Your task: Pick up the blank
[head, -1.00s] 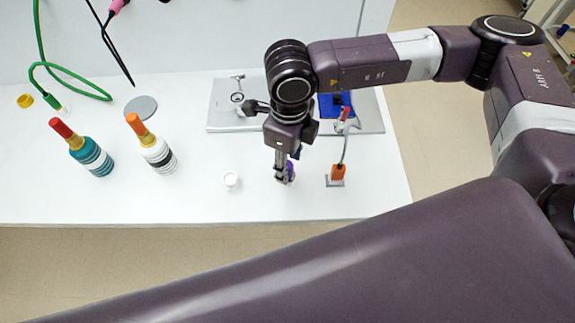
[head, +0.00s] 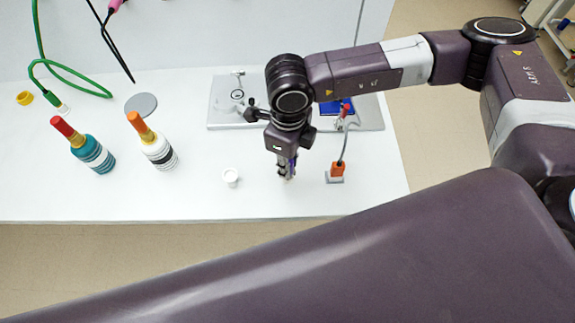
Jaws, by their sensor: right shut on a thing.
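I cannot tell how far the piece is above the table. My left gripper is not in view.
A grey plate (head: 222,116) with fittings lies behind. Two bottles, teal (head: 91,153) and white (head: 159,152), stand at left. The front table strip is clear.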

